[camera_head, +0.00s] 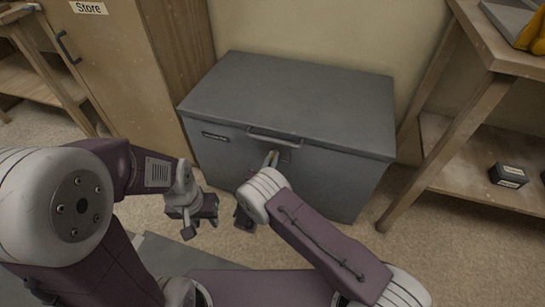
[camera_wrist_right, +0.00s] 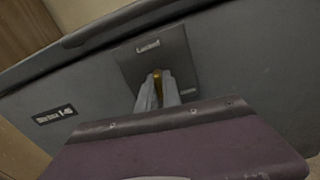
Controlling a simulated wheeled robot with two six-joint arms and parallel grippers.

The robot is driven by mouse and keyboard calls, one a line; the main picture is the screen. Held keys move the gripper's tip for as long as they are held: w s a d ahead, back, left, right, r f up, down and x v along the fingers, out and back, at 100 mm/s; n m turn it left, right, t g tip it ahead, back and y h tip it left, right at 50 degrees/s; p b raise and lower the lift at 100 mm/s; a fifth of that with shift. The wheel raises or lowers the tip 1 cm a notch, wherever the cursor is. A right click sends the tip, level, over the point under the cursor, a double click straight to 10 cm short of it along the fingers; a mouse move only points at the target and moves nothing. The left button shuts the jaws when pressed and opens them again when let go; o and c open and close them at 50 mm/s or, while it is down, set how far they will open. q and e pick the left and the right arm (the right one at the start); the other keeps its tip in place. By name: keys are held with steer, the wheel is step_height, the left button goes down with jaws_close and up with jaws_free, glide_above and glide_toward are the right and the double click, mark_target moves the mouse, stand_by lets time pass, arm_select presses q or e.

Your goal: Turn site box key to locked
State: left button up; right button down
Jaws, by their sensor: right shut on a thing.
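The grey site box (camera_head: 290,105) stands closed against the wall in the head view. Its dark lock plate (camera_wrist_right: 158,55) sits on the front face; a label at its top reads "Locked", and a smaller label at its lower right is too small to read. My right gripper (camera_head: 271,159) is at the plate, shut on the brass-coloured key (camera_wrist_right: 157,76), which shows between the fingertips in the right wrist view. Most of the key is hidden by the fingers. My left gripper (camera_head: 200,225) is open and empty, in front of the box's lower left, apart from it.
A handle (camera_head: 274,136) runs along the lid's front edge just above the lock. A wooden cabinet (camera_head: 130,60) stands left of the box. A wooden bench (camera_head: 470,140) with a small dark box (camera_head: 508,175) on its lower shelf stands at the right.

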steer(key=shift+n, duration=0.5)
steer(key=shift+f, duration=0.1)
steer(key=c, duration=1.5)
jaws_free()
steer(key=shift+s, duration=0.1)
steer(key=p+v, duration=0.4)
steer(key=v, duration=0.5)
